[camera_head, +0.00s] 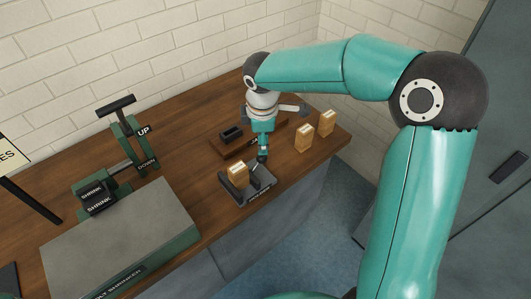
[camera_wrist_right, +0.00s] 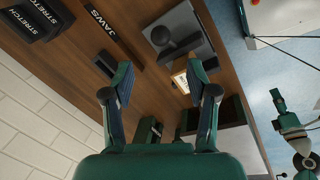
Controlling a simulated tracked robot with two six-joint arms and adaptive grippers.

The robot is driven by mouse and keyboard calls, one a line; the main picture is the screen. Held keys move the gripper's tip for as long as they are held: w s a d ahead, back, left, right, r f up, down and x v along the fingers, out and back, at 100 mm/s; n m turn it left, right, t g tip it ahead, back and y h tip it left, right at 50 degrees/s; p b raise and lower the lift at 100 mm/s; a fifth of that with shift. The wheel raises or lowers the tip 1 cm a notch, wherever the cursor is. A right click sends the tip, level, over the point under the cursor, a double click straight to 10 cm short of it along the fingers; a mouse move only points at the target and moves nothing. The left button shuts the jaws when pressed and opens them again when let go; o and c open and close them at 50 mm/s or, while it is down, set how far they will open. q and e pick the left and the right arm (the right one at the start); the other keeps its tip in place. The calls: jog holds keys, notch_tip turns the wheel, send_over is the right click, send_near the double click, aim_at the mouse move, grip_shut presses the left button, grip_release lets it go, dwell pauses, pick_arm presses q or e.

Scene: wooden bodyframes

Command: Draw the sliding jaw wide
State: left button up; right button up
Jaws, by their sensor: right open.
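A small grey-and-black fixture (camera_head: 262,188) sits near the bench's front edge. It carries a dark upright piece and a light wooden block (camera_head: 238,174). I cannot tell for sure which part is the sliding jaw. My right gripper (camera_head: 262,156) points down over the fixture. In the wrist view its fingers (camera_wrist_right: 152,72) are apart with nothing held. What looks like my left gripper (camera_wrist_right: 280,105) is far off at the right, its jaws unclear.
A green shrinker (camera_head: 125,235) with a grey top and an UP/DOWN lever (camera_head: 128,135) stands on the wooden bench (camera_head: 200,150) at left. A dark-slotted holder (camera_head: 232,133) lies behind the fixture. Two wooden blocks (camera_head: 304,137) (camera_head: 326,123) stand to the right. Brick wall is behind.

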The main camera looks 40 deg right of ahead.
aim_at(256, 166)
jog(key=f, duration=0.3)
jog(key=w+f, duration=0.1)
jog(key=f, duration=0.2)
jog(key=d+f, duration=0.1)
jog(key=f, duration=0.3)
jog(key=shift+w, duration=0.35)
grip_shut()
